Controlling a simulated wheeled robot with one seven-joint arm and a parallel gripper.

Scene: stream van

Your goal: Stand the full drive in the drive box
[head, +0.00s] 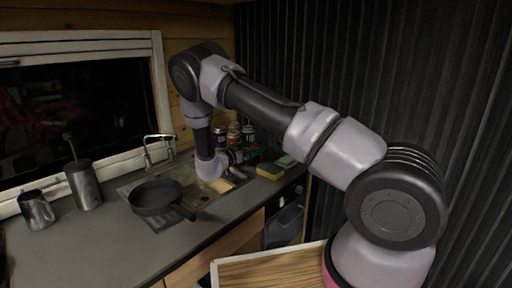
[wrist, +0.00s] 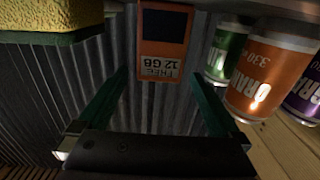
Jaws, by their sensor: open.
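An orange drive (wrist: 164,55) with a dark panel shows at the top centre of the wrist view. Its pale label appears to read "FREE 12 GB". My gripper (wrist: 161,76) is open, with its two green fingers on either side of the drive's near end in the picture. I see no contact, and cannot tell whether the drive is between the fingertips or just beyond them. In the head view my gripper (head: 236,157) is low over the back of the counter, and I cannot make out the drive there. I cannot identify a drive box or another drive.
Green, orange and purple cans (wrist: 270,75) stand close beside the drive. A yellow and green sponge (wrist: 50,18) is on the other side; it also shows in the head view (head: 269,171).

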